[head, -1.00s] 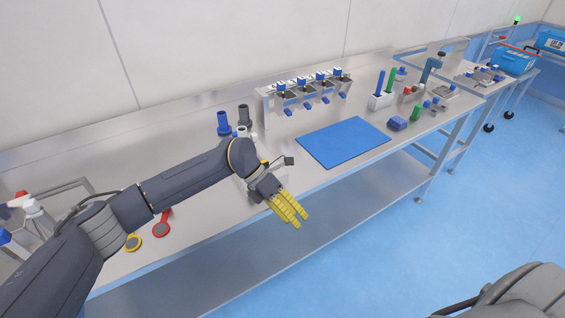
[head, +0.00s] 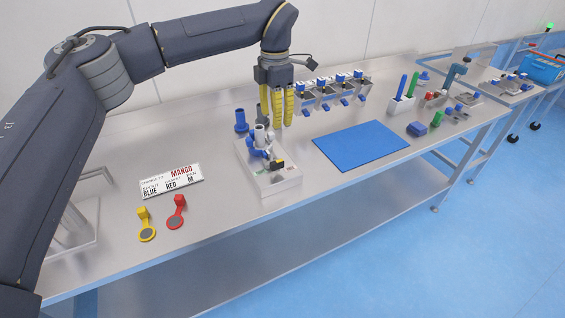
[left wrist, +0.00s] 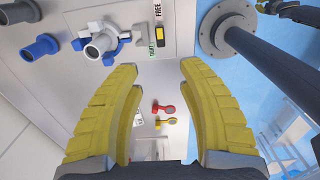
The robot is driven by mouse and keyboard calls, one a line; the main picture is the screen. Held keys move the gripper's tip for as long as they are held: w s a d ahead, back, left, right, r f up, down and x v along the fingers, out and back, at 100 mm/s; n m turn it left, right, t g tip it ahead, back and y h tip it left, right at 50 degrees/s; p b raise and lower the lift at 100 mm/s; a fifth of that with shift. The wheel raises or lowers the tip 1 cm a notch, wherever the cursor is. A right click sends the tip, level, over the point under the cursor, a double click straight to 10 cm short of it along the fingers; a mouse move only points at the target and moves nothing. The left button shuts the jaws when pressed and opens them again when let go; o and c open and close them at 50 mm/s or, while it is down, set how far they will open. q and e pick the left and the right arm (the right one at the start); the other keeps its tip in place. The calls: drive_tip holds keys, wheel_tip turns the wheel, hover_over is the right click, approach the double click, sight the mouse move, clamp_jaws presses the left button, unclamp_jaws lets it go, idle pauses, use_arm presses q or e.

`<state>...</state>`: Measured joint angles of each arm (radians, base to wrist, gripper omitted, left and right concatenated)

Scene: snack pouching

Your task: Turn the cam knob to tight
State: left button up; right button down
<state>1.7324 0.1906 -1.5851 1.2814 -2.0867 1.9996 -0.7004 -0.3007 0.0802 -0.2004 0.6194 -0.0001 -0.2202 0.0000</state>
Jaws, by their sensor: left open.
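The fixture is a light grey block (head: 285,183) at the near edge of the bench. A small black-and-yellow piece (head: 278,163), apparently the cam knob, sits on its top. In the left wrist view this knob (left wrist: 152,38) lies beside the printed words FREE and TIGHT; its exact setting is hard to read. A blue part with a grey tube (left wrist: 100,44) stands beside it. My left gripper (head: 282,124) is open and empty, its yellow fingers pointing down above and behind the knob in the head view.

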sight(277, 162)
use_arm(q)
wheel_tip(277, 162, down, 17)
idle(0.6)
clamp_jaws()
idle(0.4)
